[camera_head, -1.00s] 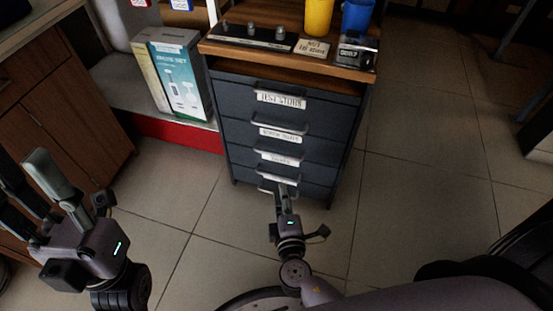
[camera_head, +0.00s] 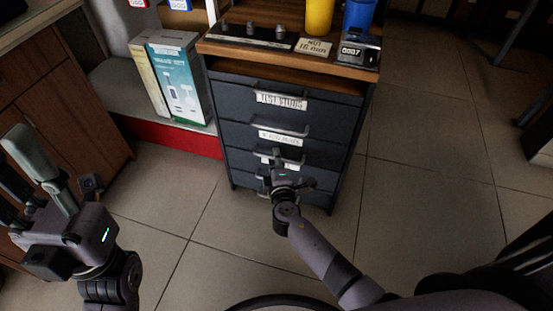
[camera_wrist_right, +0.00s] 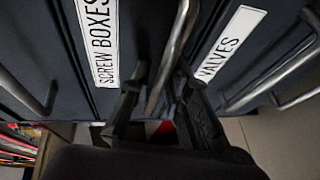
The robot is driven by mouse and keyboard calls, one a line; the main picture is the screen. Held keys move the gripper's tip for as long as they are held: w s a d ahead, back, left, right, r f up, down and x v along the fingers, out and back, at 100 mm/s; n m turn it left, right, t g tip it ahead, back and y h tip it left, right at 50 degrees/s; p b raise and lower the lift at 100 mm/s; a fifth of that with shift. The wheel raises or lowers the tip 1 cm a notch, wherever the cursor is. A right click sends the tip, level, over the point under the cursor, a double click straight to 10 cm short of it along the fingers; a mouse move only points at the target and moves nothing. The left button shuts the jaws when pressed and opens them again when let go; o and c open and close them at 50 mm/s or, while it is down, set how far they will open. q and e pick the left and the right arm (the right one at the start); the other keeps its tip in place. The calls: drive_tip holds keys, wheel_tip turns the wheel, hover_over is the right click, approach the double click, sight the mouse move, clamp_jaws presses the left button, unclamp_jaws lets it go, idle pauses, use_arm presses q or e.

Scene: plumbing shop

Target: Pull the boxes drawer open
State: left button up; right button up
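The dark drawer cabinet (camera_head: 240,140) stands in the middle of the head view, with its drawers closed. The "SCREW BOXES" label (camera_wrist_right: 97,38) is on the second drawer from the top; that label also shows in the head view (camera_head: 280,138). The "VALVES" label (camera_wrist_right: 232,42) is on the drawer below. My right gripper (camera_wrist_right: 158,85) is open at the cabinet front, its fingers on either side of a bar handle (camera_wrist_right: 178,38) between these two labels. Firm contact is not clear. It hides the lower labels in the head view (camera_head: 277,162).
The wooden top (camera_head: 290,57) holds a yellow cup (camera_head: 319,16), a blue cup (camera_head: 358,16) and a small display device (camera_head: 358,50). Blue-and-white boxes (camera_head: 180,85) stand on a shelf to the left. The tiled floor (camera_head: 430,150) right of the cabinet is clear.

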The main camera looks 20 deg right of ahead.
drive_tip(key=shift+c, duration=0.2)
clamp_jaws()
idle(0.6)
